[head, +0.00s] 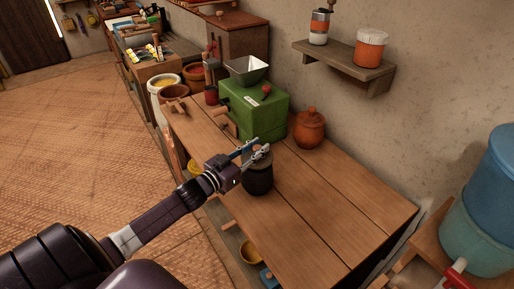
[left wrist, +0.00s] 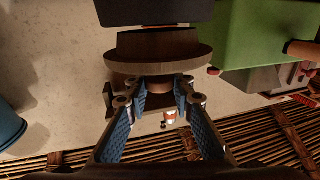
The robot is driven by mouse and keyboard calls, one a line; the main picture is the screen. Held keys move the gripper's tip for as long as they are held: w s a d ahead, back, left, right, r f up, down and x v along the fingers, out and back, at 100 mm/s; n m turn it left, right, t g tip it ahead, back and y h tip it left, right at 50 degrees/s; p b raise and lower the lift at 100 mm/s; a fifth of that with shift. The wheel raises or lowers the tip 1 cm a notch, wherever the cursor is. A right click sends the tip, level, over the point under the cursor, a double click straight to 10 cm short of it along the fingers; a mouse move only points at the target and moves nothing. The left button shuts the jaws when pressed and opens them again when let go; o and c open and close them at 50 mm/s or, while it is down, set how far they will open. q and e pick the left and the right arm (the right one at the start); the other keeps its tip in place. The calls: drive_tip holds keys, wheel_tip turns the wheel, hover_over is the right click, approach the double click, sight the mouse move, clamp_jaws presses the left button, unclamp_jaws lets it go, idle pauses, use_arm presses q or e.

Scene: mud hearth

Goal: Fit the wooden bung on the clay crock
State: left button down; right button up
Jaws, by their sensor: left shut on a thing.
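The clay crock (head: 258,181) is a dark, rounded jar standing upright on the wooden bench. Its dark body also shows at the top of the left wrist view (left wrist: 155,11), where the scene appears upside down. My left gripper (head: 254,148) is over the crock, shut on the knob of the wooden bung (left wrist: 158,60). The bung is a brown disc with a narrower plug facing the crock. Part of the plug shows between the disc and the crock; whether its end is inside the mouth is hidden. My right gripper is not in view.
The bench (head: 335,205) has free room right of the crock. A green mill (head: 262,112) with a metal hopper and an orange lidded pot (head: 308,128) stand behind. A wall shelf (head: 342,62) holds two containers. Blue containers (head: 480,230) stand at the right.

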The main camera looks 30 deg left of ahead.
use_arm(q)
drive_tip(key=shift+f, duration=0.4)
drive_tip(key=shift+f+b, duration=0.45)
drive_tip(key=shift+f, duration=0.25)
idle(0.6)
drive_tip(key=c, duration=1.6)
unclamp_jaws()
drive_tip(key=shift+o, duration=0.5)
drive_tip(key=o, duration=0.4)
drive_tip(key=shift+r, duration=0.15)
